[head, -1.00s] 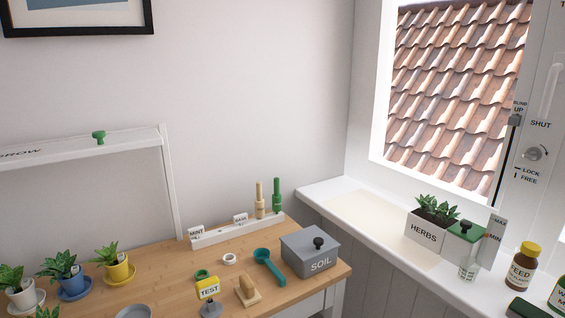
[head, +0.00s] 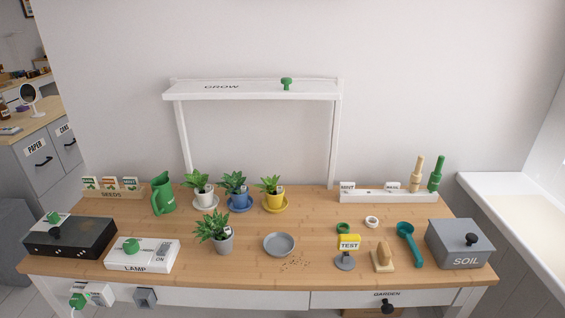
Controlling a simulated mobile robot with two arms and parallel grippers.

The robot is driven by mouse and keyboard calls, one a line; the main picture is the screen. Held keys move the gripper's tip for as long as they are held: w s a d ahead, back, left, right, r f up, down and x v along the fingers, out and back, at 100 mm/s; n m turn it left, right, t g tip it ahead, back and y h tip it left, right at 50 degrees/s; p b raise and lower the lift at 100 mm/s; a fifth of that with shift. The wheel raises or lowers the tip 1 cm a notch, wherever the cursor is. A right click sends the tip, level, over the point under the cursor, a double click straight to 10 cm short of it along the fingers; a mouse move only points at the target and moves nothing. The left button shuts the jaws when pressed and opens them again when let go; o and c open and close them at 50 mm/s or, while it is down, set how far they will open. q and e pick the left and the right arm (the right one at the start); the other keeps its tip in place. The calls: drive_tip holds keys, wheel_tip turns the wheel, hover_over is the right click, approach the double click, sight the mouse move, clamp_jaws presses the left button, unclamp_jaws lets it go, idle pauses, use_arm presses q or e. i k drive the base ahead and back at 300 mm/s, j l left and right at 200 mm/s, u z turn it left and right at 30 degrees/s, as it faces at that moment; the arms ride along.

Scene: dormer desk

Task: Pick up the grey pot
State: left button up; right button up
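The grey pot (head: 222,244) stands upright on the wooden desk in the head view, left of the middle and near the front. It holds a leafy green plant (head: 213,224) and a small white tag. An empty grey saucer (head: 279,244) lies to its right, apart from it. Neither of my grippers shows in the head view.
White, blue and yellow pots (head: 273,200) stand behind the grey pot. The white LAMP box (head: 142,262) is at its left, the green jug (head: 163,194) behind left. Crumbs (head: 294,264) lie by the saucer. The GROW shelf (head: 250,90) spans the back.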

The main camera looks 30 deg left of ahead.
sight(221, 235)
drive_tip(key=u, duration=1.35)
